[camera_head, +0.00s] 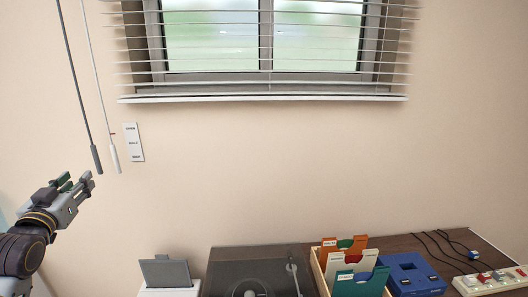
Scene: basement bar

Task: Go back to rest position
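My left gripper (79,183) is at the left edge of the head view, pointing up and to the right. Its fingers are small and seen at a slant, so I cannot tell whether they are open or shut. I see nothing held in it. A dark blind wand (96,158) and a white one (114,158) hang just above and to the right of it, with a gap in the picture. My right gripper is out of view.
The window blind (265,98) is raised partway. A label plate (133,142) is on the wall. Below stand a turntable (225,272), a wooden file box (318,270), a blue box (414,276) and a power strip (490,280) on a dark top.

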